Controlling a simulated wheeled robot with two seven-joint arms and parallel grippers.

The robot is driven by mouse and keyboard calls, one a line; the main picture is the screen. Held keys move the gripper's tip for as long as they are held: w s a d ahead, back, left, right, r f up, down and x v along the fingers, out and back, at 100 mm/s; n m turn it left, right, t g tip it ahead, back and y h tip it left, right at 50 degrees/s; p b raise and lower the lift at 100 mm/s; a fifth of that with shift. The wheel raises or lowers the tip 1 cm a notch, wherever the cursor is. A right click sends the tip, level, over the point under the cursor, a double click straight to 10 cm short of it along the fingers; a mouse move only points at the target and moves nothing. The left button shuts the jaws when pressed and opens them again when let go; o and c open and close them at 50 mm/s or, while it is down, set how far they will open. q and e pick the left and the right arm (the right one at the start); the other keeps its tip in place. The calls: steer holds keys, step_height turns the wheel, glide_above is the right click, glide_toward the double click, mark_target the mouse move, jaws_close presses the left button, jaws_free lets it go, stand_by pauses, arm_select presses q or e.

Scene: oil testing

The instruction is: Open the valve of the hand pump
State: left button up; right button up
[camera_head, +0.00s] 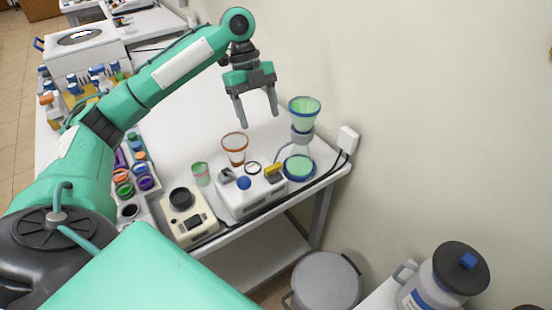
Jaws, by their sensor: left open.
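My left gripper (259,111) is in the head view above the white table, open and empty, with its fingers pointing down. The hand pump seems to be the white box-shaped device (249,194) near the table's front edge, with a blue knob (243,183), a round gauge (253,168) and a yellow part (273,170) on top. The gripper is above and behind this device, apart from it. Which part is the valve, and how it is set, I cannot tell. My right gripper does not show.
A filter glass with a green top (303,110) stands right of the gripper. A brown-rimmed beaker (235,146), a small greenish glass (201,172) and a beige instrument (188,216) stand nearby. Coloured jars (139,171) sit at left. A wall (430,100) bounds the right.

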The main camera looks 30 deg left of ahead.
arm_select(q)
glide_toward(272, 166)
steer(key=p+x, duration=0.1)
steer(key=x, duration=0.6)
steer(key=shift+d, duration=0.1)
steer(key=shift+d+f, duration=0.15)
steer(key=shift+f, duration=0.35)
steer(key=shift+s, duration=0.1)
steer(key=c, duration=1)
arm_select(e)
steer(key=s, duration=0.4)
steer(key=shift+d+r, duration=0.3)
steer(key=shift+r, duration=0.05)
